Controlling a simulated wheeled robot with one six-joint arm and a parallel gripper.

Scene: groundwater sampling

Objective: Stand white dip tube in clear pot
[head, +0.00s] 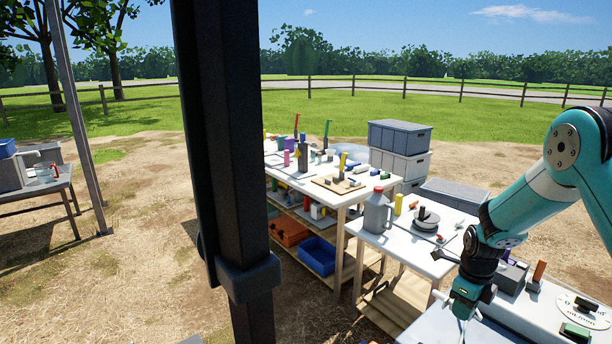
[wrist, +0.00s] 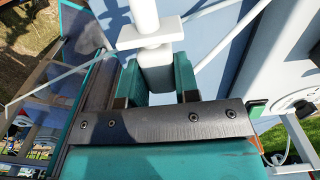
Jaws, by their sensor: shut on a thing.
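My gripper (head: 468,300) is at the lower right of the head view, low beside the near white table. In the wrist view its teal fingers (wrist: 157,82) are shut on the white dip tube (wrist: 145,18), a white post with a square collar and a thicker block below the collar. The fingers grip the block; the tube's far end is out of view. I cannot make out the tube clearly in the head view. A small clear-looking vessel (head: 45,172) stands on the far left table; I cannot tell whether it is the clear pot.
A dark post (head: 225,150) blocks the middle left of the head view. A grey jug (head: 377,211) and a round lidded thing (head: 426,222) stand on the middle table. Grey crates (head: 400,137) are stacked behind it. Open dirt ground lies between the post and the left table (head: 40,186).

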